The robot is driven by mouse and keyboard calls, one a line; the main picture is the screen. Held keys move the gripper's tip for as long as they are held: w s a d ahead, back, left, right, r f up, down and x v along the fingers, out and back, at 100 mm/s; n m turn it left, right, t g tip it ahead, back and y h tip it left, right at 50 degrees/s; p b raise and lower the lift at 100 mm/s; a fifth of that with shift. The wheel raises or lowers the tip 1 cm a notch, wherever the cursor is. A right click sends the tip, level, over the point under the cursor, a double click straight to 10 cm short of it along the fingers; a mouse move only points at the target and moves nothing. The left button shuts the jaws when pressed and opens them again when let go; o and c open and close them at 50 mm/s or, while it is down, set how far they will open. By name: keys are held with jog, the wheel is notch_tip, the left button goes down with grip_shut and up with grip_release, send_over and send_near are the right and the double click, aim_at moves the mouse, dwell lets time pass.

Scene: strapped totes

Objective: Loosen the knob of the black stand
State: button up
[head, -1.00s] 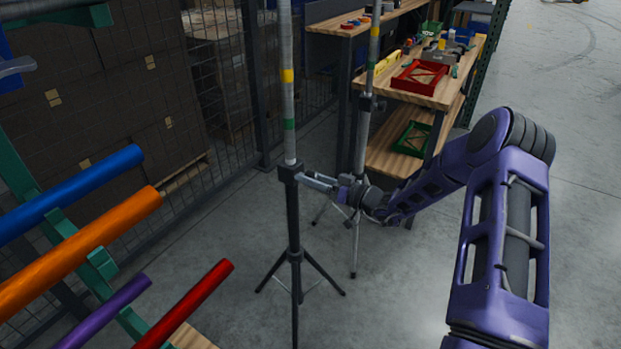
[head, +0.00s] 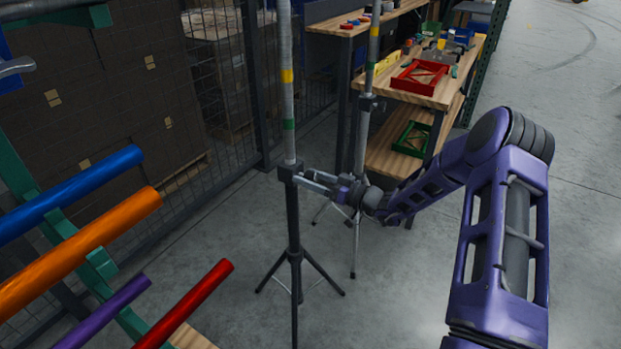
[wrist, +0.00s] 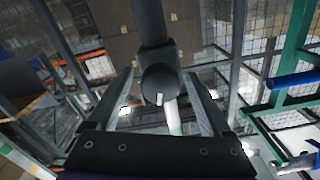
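The black stand (head: 293,220) stands upright on splayed tripod legs and carries a grey pole (head: 289,110) with yellow and green bands. Its dark collar (head: 289,173) sits at the top of the black tube. In the wrist view the round black knob (wrist: 160,84) faces me, with a short white mark on its lower face. My gripper (head: 306,181) reaches in from the right at collar height. Its two fingers (wrist: 159,76) lie on either side of the knob, with narrow gaps visible, so it looks open around the knob. In the head view the knob is hidden.
A second, grey stand (head: 361,145) rises just behind my gripper. A wooden workbench (head: 440,100) with red and green trays is beyond it. A rack with coloured bars (head: 85,250) juts in at left. Open floor (head: 560,180) lies at right.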

jog(key=v, duration=1.7)
jog(key=shift+d, duration=0.2)
jog(key=shift+s+p, duration=0.15)
jog(key=shift+p, duration=0.15)
